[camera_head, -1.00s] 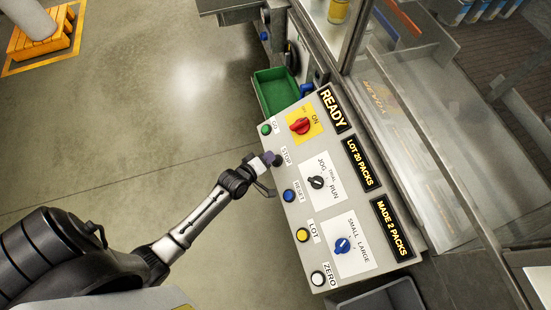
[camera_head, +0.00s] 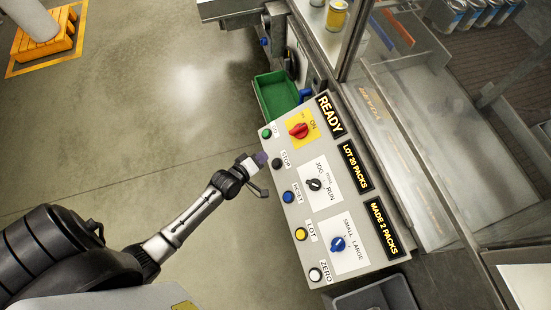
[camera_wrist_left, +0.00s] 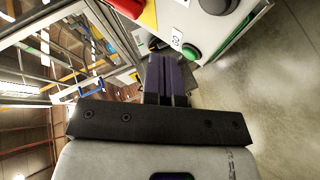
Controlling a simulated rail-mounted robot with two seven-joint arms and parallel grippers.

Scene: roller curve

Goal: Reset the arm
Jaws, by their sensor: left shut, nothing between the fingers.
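My left gripper (camera_head: 261,159) is shut and empty in the head view. It is in the air just left of the control panel (camera_head: 322,215), apart from it, near the black STOP button (camera_head: 278,163). In the left wrist view its purple fingers (camera_wrist_left: 168,77) are pressed together, with the green button (camera_wrist_left: 190,52) and the round black button (camera_wrist_left: 217,5) beyond them. The panel displays read READY (camera_head: 329,115), LOT 20 PACKS and MADE 2 PACKS. My right gripper is not in view.
The panel also carries a red switch (camera_head: 298,130), a blue RESET button (camera_head: 288,197), a yellow LOT button (camera_head: 301,234) and a white ZERO button (camera_head: 315,274). A green bin (camera_head: 276,94) stands behind the panel and a grey bin (camera_head: 378,296) in front. Open floor lies to the left.

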